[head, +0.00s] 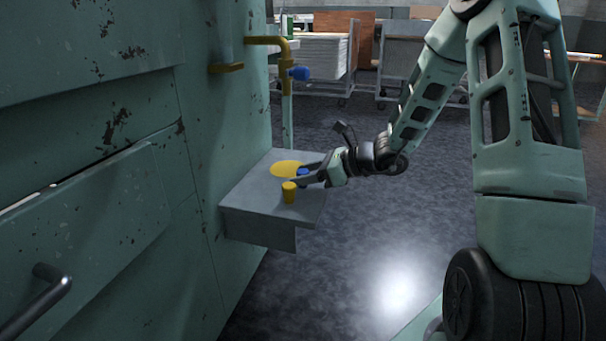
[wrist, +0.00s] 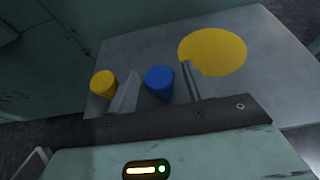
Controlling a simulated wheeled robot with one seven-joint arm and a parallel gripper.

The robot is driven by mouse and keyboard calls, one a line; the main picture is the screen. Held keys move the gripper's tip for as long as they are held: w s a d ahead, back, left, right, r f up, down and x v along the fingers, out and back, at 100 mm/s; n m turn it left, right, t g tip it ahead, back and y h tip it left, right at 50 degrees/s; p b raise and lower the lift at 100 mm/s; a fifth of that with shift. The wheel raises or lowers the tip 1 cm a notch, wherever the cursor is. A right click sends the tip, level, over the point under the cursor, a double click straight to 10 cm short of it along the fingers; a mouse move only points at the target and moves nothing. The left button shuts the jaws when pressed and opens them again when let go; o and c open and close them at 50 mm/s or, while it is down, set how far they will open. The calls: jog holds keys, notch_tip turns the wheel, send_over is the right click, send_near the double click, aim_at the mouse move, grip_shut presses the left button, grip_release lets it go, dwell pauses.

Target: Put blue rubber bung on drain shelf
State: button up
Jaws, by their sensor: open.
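The blue rubber bung (head: 302,172) stands upright on the grey drain shelf (head: 250,196), close to the yellow disc (head: 285,169). In the wrist view the blue bung (wrist: 158,82) is between the two fingers of my gripper (wrist: 161,70). The fingers are open, with a visible gap on each side of it. In the head view my gripper (head: 306,177) reaches in low over the shelf from the right and partly hides the bung. The yellow disc (wrist: 212,51) lies beyond the right finger in the wrist view.
A yellow bung (head: 289,192) stands near the shelf's front, outside my left finger in the wrist view (wrist: 103,84). Carts stand far behind; the floor right of the shelf is clear.

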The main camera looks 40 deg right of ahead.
jog(key=p+v, duration=0.5)
jog(key=v, duration=0.6)
jog(key=a+n+g, duration=0.1)
jog(key=a+n, duration=0.1)
jog(key=a, duration=0.2)
jog(key=s+a+r+n+g+y, duration=0.1)
jog(key=a+n+g, duration=0.1)
jog(key=a, duration=0.2)
jog(key=a+n+g+y, duration=0.1)
jog(key=a+n+g, duration=0.1)
jog(key=a+n, duration=0.1)
jog(key=shift+s+a+r, duration=0.2)
jog(key=shift+s+a, duration=0.2)
jog(key=shift+a, duration=0.2)
jog(key=s+a+r+n+g+h, duration=0.2)
jog(key=s+a+n+g+h, duration=0.3)
jog(key=s+a+n, duration=1.5)
jog(key=n+h, duration=0.4)
jog(key=n, duration=0.5)
jog(key=shift+g+h, duration=0.4)
